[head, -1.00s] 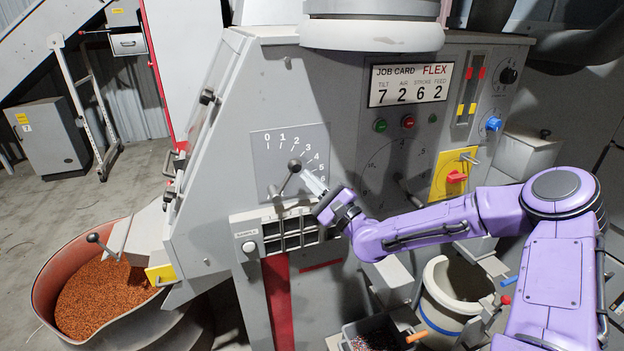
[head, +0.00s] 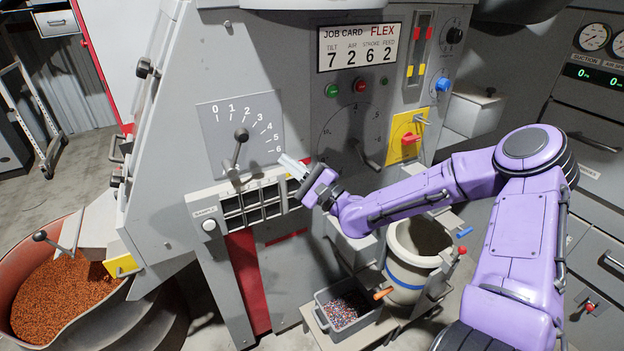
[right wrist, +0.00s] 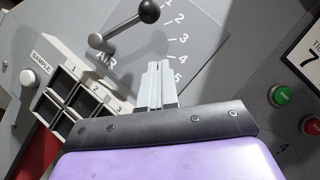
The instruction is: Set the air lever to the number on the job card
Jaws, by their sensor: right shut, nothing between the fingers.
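The air lever is a grey arm with a black ball knob (head: 241,134) on a grey scale plate (head: 205,135) marked 0 to 6. In the head view it leans slightly right of upright, roughly in line with the 2. The knob also shows at the top of the right wrist view (right wrist: 149,11). The job card (head: 360,47) reads FLEX, tilt 7, air 2, stroke 6, feed 2. My right gripper (head: 284,160) is shut and empty, right of and below the knob, apart from it. Its fingers show in the right wrist view (right wrist: 158,72). My left gripper is out of view.
A sample rack (head: 208,212) with several compartments sits just below the lever. A larger dial with a dark lever (head: 368,155) is to the right, beside a yellow plate with a red switch (head: 405,139). A grey bin (head: 335,325) stands below.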

